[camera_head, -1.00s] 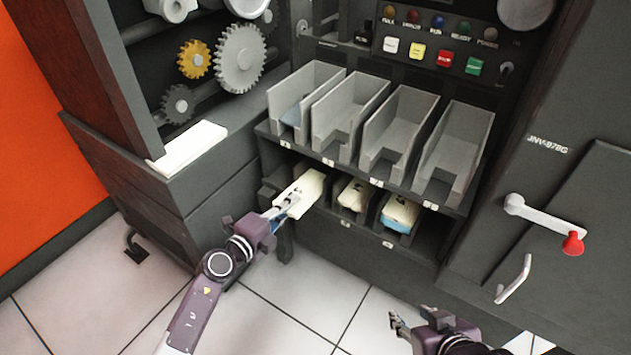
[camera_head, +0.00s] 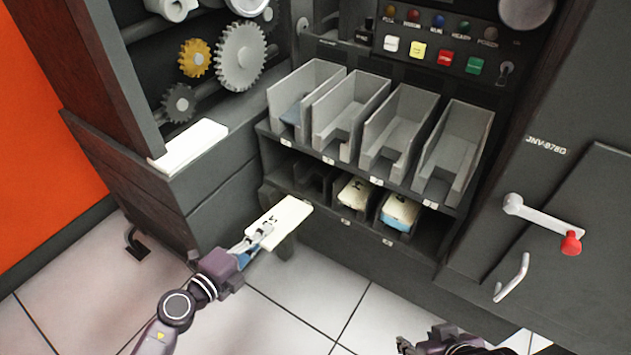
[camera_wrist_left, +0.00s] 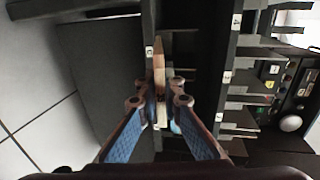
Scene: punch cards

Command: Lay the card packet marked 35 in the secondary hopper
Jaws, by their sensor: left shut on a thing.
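A cream card packet (camera_head: 280,222) with dark figures that look like 35 is held by its near end in my left gripper (camera_head: 254,241). It is in the air in front of the lower shelf, apart from it. In the left wrist view the packet (camera_wrist_left: 159,68) shows edge-on between the fingertips (camera_wrist_left: 160,97). Several grey open hoppers stand in a row on the upper shelf, from the leftmost (camera_head: 305,85) to the rightmost (camera_head: 462,140). Their small labels are unreadable, so I cannot tell which is the secondary one. My right gripper (camera_head: 404,346) is partly cut off at the bottom edge.
Two more packets, one plain (camera_head: 353,196) and one with a blue lower part (camera_head: 400,212), sit in lower slots. The left lower slot (camera_head: 314,180) looks empty. A red-knobbed lever (camera_head: 545,222) is on the right cabinet.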

